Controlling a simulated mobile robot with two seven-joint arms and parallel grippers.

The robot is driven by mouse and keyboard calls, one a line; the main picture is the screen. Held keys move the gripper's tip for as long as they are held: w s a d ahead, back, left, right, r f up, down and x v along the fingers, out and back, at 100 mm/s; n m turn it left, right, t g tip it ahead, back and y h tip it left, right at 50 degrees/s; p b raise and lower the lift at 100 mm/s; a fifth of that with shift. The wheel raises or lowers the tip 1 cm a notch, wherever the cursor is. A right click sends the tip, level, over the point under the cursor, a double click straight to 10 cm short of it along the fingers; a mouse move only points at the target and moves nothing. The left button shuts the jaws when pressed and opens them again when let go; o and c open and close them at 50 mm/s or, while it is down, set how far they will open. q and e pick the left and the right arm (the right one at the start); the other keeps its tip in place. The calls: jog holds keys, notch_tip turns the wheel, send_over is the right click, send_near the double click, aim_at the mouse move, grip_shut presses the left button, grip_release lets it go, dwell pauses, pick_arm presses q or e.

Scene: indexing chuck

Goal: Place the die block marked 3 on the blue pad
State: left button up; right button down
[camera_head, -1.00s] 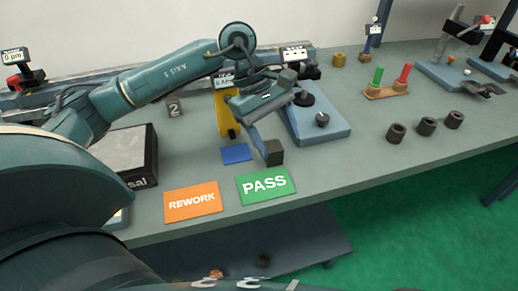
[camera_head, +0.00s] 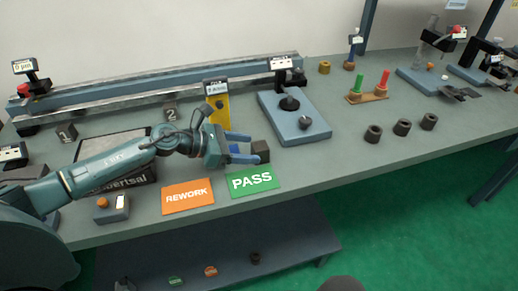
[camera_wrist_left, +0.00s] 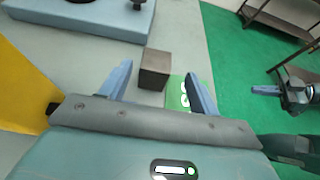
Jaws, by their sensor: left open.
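A dark, plain-looking block (camera_head: 260,151) stands on the bench behind the green PASS card; no number is readable on it. In the left wrist view the block (camera_wrist_left: 154,67) sits between and slightly beyond the fingertips (camera_wrist_left: 157,72), with no visible contact. My right gripper (camera_wrist_left: 268,90) seems to show at the right edge of the left wrist view, away from the block.
The PASS card (camera_head: 252,180) and orange REWORK card (camera_head: 188,196) lie along the front edge. A yellow stand (camera_head: 217,106) is behind the gripper; a blue-grey fixture base (camera_head: 295,118) stands right of it. Blocks marked 2 (camera_head: 171,113) and 1 (camera_head: 67,131) are farther left.

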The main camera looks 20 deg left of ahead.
aim_at(266, 149)
pick_arm(q)
jog(key=shift+a+p+x, duration=0.2)
jog(key=shift+p+x, duration=0.4)
jog(key=shift+x, duration=2.7)
jog(key=shift+w+f, duration=0.2)
jog(key=shift+c, duration=0.5)
jog(key=shift+a, duration=0.1)
grip_shut()
jog(key=shift+r, duration=0.2)
